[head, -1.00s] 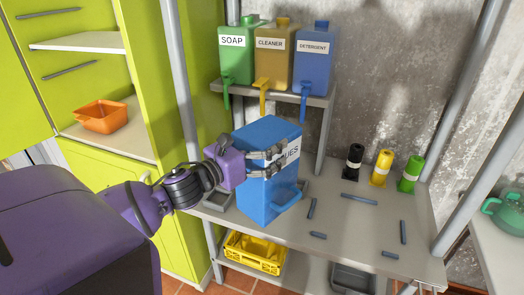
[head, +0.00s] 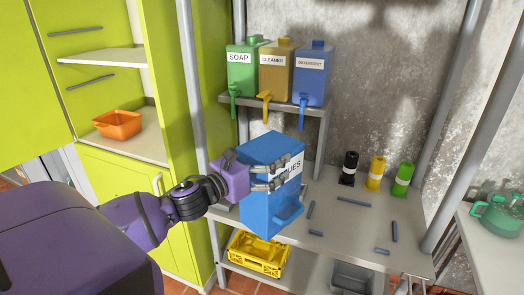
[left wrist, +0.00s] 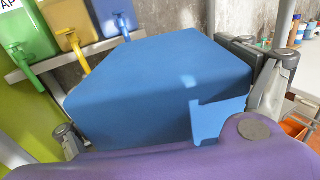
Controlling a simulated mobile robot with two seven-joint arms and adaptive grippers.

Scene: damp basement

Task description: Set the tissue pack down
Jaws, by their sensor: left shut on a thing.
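The tissue pack (head: 256,201) is a large blue box with a white label ending in "UES" and a blue handle loop low on its right side. The pack is slightly tilted, in front of the left part of the grey workbench (head: 345,216). Its lower corner shows near the bench's front edge, and I cannot tell whether it touches the bench. In the left wrist view the pack (left wrist: 160,85) fills the space between the fingers. My right gripper is not in view.
Soap (head: 242,72), cleaner (head: 276,75) and detergent (head: 312,80) jugs stand on a raised shelf behind. Several blue-grey strips lie on the bench's otherwise clear middle. A yellow crate (head: 258,254) is below.

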